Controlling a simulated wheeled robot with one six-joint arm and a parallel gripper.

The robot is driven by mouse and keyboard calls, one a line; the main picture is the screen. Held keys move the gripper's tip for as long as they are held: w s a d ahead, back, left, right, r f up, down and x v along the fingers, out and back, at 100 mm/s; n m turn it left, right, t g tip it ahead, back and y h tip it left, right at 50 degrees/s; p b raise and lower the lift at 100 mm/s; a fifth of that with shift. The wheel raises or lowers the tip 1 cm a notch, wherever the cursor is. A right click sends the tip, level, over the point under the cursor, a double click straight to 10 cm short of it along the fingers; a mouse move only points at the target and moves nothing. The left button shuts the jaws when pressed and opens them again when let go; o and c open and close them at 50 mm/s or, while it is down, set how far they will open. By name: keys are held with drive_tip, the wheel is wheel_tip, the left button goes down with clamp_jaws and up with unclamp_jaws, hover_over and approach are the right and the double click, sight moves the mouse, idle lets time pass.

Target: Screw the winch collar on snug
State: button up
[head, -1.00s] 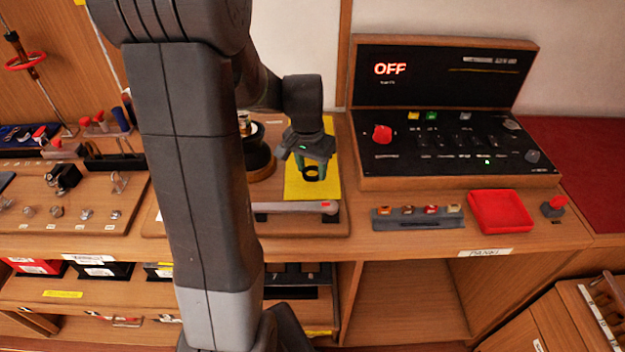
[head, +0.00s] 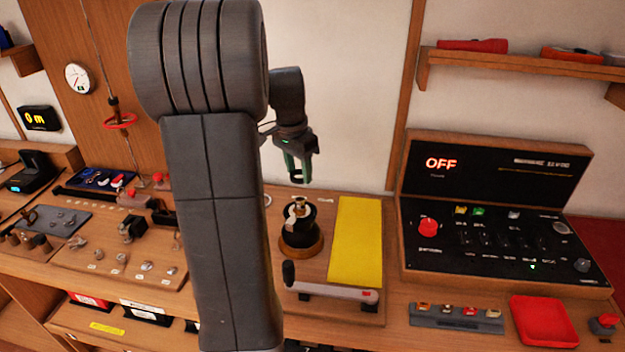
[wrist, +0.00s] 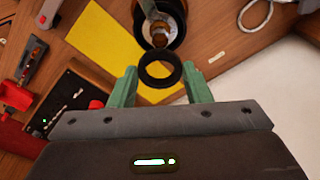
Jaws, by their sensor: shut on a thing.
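The winch (head: 300,232) stands on a wooden board, a black drum on a brass-coloured base with a metal post at its top. My gripper (head: 298,178) is raised above and behind the winch top in the head view. In the wrist view my gripper (wrist: 160,88) is shut on a black ring, the collar (wrist: 160,70), held between its green fingers. The winch (wrist: 160,22) shows just beyond the collar in that view, partly cut off by the top edge. The collar is apart from the winch post in the head view.
A bare yellow mat (head: 356,240) lies right of the winch. A winch handle (head: 335,292) lies in front. A control panel reading OFF (head: 495,205) and a red tray (head: 543,322) are at right. My arm hides part of the bench.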

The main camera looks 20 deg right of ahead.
drive_tip(key=b, duration=0.4)
hover_over(300, 206)
drive_tip(key=w, duration=0.1)
drive_tip(key=shift+f, duration=2.1)
drive_tip(key=shift+f+b, duration=0.3)
drive_tip(key=shift+f, duration=0.55)
drive_tip(key=shift+f, duration=0.15)
drive_tip(key=shift+f+b, duration=0.9)
drive_tip(key=shift+f, duration=0.75)
